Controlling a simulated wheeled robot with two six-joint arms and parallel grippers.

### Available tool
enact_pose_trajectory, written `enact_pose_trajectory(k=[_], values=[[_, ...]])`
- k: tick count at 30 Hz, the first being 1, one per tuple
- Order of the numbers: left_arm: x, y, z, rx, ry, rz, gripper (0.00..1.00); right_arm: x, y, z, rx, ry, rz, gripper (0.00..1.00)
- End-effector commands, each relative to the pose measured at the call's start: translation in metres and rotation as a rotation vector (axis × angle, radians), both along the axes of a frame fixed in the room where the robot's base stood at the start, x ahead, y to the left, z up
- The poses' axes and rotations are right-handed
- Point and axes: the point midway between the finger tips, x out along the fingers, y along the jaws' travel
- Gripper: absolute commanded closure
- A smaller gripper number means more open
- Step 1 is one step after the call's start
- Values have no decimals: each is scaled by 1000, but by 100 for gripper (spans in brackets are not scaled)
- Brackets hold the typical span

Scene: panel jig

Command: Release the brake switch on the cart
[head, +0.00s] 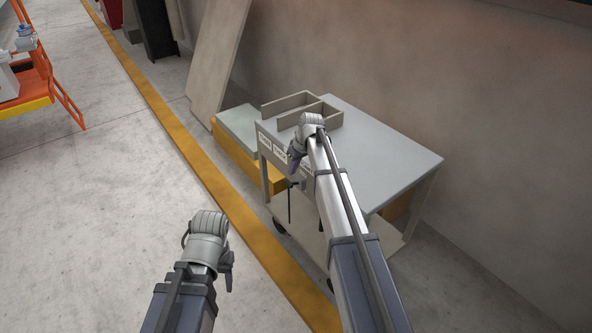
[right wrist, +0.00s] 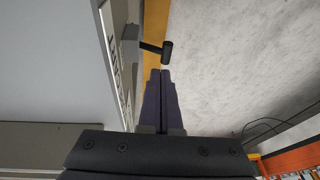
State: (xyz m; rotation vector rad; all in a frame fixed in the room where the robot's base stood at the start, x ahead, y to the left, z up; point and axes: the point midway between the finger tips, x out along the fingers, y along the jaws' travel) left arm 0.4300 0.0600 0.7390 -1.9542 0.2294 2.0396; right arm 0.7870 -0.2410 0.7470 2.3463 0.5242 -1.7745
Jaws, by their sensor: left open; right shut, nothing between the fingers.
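The cart (head: 385,150) stands by the wall with a grey top and a label strip along its near left edge. In the right wrist view, the brake switch (right wrist: 166,52) is a black-tipped lever sticking out sideways from a small grey box on the cart's labelled side. My right gripper (right wrist: 160,74) is shut and empty, its fingertips just short of the lever's black tip, with a small gap seeming to show. In the head view, my right gripper (head: 293,166) hangs beside the cart's labelled edge. My left gripper (head: 229,278) is open and empty over the floor, away from the cart.
A divided open holder (head: 300,103) stands on the cart top. A low grey-topped yellow box (head: 238,128) and a leaning panel (head: 218,55) are behind the cart. A yellow floor line (head: 195,160) runs past it. The floor to the left is clear up to an orange frame (head: 62,92).

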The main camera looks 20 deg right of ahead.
Motion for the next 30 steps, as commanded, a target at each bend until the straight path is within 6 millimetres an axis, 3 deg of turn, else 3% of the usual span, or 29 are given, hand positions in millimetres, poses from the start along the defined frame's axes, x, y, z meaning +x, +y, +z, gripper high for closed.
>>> enact_pose_trajectory(k=[1, 7, 30], values=[[0, 0, -14, 0, 0, 0, 50, -2, 2, -14, 0, 0, 1, 100], [0, 0, -30, 0, 0, 0, 50, -3, 7, -30, 0, 0, 0, 100], [0, 0, -33, 0, 0, 0, 50, -6, 12, -34, -57, -19, -1, 100]])
